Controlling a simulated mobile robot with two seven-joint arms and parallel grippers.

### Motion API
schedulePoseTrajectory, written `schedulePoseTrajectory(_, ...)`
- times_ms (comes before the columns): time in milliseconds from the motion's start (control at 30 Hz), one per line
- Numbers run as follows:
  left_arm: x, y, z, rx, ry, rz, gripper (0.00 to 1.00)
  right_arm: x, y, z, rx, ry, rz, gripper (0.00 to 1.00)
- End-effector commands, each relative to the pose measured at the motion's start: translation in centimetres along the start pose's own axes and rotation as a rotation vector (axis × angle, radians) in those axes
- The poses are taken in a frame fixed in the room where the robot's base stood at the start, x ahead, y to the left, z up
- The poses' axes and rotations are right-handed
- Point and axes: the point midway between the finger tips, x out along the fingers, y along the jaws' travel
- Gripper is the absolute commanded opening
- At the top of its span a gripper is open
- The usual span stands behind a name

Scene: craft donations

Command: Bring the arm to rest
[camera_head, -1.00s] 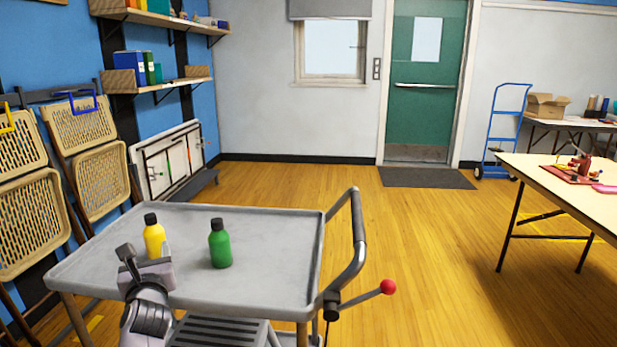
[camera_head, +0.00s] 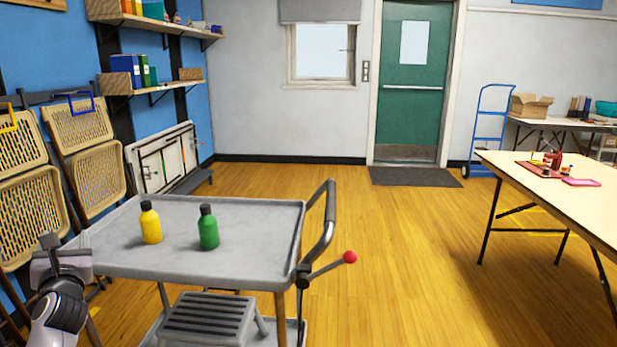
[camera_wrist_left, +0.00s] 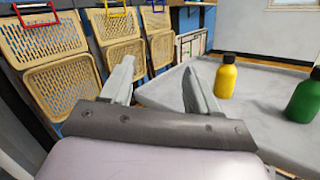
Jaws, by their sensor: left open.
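My left gripper (camera_head: 62,250) is at the lower left of the head view, off the left side of the grey cart. In the left wrist view its two fingers (camera_wrist_left: 158,85) stand apart with nothing between them. A yellow bottle (camera_head: 151,223) with a black cap stands upright on the cart top, and it shows right of the fingers in the left wrist view (camera_wrist_left: 226,78). A green bottle (camera_head: 208,229) with a black cap stands upright to its right, and it is at the right edge of the left wrist view (camera_wrist_left: 304,98). My right gripper is not in view.
The cart (camera_head: 262,215) has a push handle (camera_head: 325,235) and a lever with a red knob (camera_head: 349,257). A grey step stool (camera_head: 207,316) is low at its front. Folded chairs (camera_head: 85,150) line the left wall near my gripper. A table (camera_head: 560,185) stands right; open floor lies between.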

Motion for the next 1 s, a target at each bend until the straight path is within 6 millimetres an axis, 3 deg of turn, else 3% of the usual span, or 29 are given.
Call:
schedulePoseTrajectory(33, 1.0, 2.9, 0.7, 0.056, -0.028, 0.033, 0.60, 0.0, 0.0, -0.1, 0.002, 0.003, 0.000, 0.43)
schedulePoseTrajectory(100, 2.0, 6.1, 1.7, 0.118, -0.059, 0.068, 0.60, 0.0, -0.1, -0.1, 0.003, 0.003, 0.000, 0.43)
schedulePoseTrajectory(400, 4.4, 17.1, 6.9, 0.338, -0.166, 0.194, 0.60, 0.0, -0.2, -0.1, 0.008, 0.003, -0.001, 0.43)
schedulePoseTrajectory(567, 2.0, 12.6, 5.3, 0.651, -0.240, 0.111, 0.60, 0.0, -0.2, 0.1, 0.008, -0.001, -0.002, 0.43)
schedulePoseTrajectory(767, -2.7, 5.8, 2.2, 1.110, -0.380, -0.036, 0.60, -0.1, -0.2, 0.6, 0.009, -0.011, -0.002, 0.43)
schedulePoseTrajectory(1000, -11.9, -2.9, -5.1, 1.713, -0.638, -0.291, 0.60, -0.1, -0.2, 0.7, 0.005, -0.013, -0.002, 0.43)
